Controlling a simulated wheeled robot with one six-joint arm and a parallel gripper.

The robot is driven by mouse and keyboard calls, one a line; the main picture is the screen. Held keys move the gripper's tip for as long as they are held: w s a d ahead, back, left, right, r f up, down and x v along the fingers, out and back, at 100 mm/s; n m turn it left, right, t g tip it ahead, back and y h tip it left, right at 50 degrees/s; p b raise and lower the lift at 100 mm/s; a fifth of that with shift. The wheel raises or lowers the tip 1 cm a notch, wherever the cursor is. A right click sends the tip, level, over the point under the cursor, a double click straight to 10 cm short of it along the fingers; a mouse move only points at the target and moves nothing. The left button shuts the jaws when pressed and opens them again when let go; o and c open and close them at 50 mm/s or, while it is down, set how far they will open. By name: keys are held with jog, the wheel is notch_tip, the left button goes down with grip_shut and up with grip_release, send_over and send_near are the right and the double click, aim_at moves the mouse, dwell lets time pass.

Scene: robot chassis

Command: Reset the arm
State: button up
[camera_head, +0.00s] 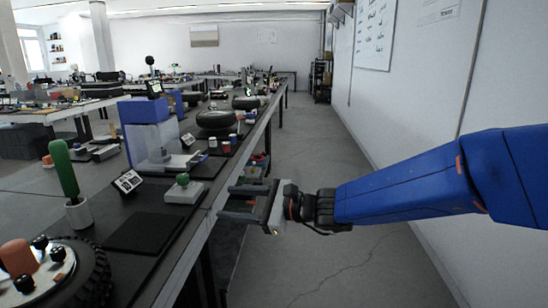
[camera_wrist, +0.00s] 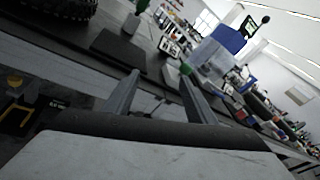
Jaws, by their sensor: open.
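My gripper (camera_head: 238,203) is at the end of my blue arm, which reaches in from the right in the head view. Its two fingers point left toward the edge of the long black workbench (camera_head: 144,205). The fingers are apart with nothing between them. In the wrist view my gripper (camera_wrist: 158,88) shows two grey fingers spread apart, with the bench behind them, tilted in the picture.
On the bench are a black wheel (camera_head: 92,268), a green-handled tool (camera_head: 64,172) in a white holder, a green button box (camera_head: 184,188) and a blue-and-white machine (camera_head: 148,130). The aisle floor (camera_head: 335,255) is clear. A white wall (camera_head: 420,85) stands right.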

jog(key=s+d+f+n+h, duration=0.3)
jog(key=s+d, duration=0.3)
jog(key=d, duration=0.3)
jog(key=s+d+f+n+g+h, duration=0.1)
jog(key=s+d+f+n+h, duration=0.2)
jog(key=s+d+n, duration=0.3)
jog(key=s+d+f+n+h, duration=0.4)
jog(key=s+d, duration=0.3)
jog(key=d, duration=0.6)
jog(key=shift+n+g+h, duration=0.3)
jog(key=shift+n+g, duration=0.1)
jog(key=shift+n, duration=0.1)
jog(key=s+d+h, duration=0.1)
jog(key=d, duration=0.3)
jog(key=s+d+f+n+h, duration=0.1)
jog(key=s+d+h, duration=0.1)
jog(key=d, duration=0.2)
jog(key=s+d+n+t+h, duration=0.1)
jog(key=d+h, duration=0.1)
jog(key=d, duration=0.2)
jog(key=shift+s+d+f, duration=0.2)
jog(key=shift+d+f, duration=0.05)
jog(key=shift+f, duration=0.05)
jog(key=shift+c, duration=0.2)
